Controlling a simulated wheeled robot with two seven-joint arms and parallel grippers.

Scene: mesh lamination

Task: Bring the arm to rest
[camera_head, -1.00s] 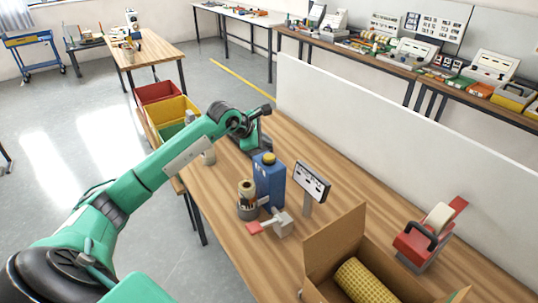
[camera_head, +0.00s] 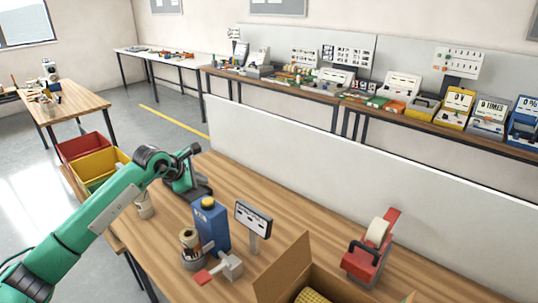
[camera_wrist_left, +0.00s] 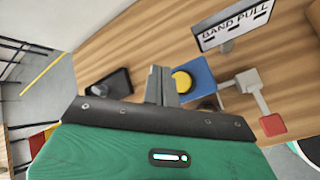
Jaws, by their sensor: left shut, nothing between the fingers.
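My left arm reaches in from the left in the head view. Its gripper (camera_head: 194,190) points down at the bench, just behind a blue bottle with a yellow cap (camera_head: 212,228). In the left wrist view the fingers of the left gripper (camera_wrist_left: 161,76) are together with nothing between them. The blue bottle (camera_wrist_left: 197,75) stands just right of the fingers there. The fingertips are hard to make out in the head view. My right gripper is in neither view.
On the wooden bench (camera_head: 260,185) stand a small sign (camera_head: 253,217), a cup of rolls (camera_head: 192,250), a red-handled tool (camera_head: 222,270), a red tape dispenser (camera_head: 370,250) and an open cardboard box (camera_head: 283,272). Red and yellow bins (camera_head: 98,162) stand left. A white partition (camera_head: 330,165) runs behind.

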